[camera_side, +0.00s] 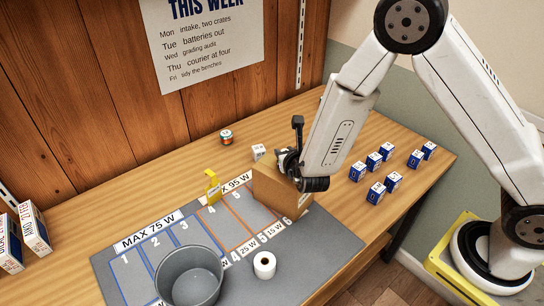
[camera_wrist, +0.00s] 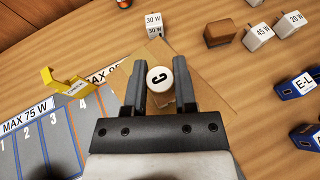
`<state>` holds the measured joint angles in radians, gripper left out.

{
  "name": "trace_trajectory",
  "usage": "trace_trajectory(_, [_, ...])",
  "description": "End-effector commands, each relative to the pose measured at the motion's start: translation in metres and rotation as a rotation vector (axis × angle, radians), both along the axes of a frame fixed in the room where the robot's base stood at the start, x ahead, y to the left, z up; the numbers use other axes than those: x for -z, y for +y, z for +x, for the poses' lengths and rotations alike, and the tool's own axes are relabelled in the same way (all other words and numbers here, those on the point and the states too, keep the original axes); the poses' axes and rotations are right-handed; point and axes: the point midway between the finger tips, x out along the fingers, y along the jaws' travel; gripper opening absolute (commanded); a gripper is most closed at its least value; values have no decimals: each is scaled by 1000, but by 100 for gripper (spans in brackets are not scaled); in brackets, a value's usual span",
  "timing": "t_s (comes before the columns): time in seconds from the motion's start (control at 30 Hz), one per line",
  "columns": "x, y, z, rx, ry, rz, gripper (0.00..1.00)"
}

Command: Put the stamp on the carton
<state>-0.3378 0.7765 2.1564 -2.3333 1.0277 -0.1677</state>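The stamp (camera_wrist: 160,78) has a white round top with a black letter C. It sits between the two fingers of my gripper (camera_wrist: 160,85) in the wrist view, and the fingers look closed against its sides. The brown carton (camera_side: 275,190) stands on the right end of the grey mat; its top (camera_wrist: 213,92) lies below the fingers in the wrist view. My gripper (camera_side: 290,165) is over the carton in the side view, where the stamp is hidden. I cannot tell whether the stamp's base touches the carton.
A grey bin (camera_side: 188,275) and a white roll (camera_side: 264,265) stand on the numbered grey mat (camera_side: 115,270). Several blue-and-white boxes (camera_side: 376,193) stand to the right.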

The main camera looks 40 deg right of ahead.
Motion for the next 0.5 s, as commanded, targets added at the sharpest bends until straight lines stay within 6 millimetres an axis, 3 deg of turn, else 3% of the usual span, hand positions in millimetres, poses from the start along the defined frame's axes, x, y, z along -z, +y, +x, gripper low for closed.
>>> trace_trajectory(0.03, [0,0,0,0,0,0,47])
trace_trajectory(0.1, [0,0,0,0,0,0,69])
trace_trajectory(0.5, [-1,0,0,0,0,1,70])
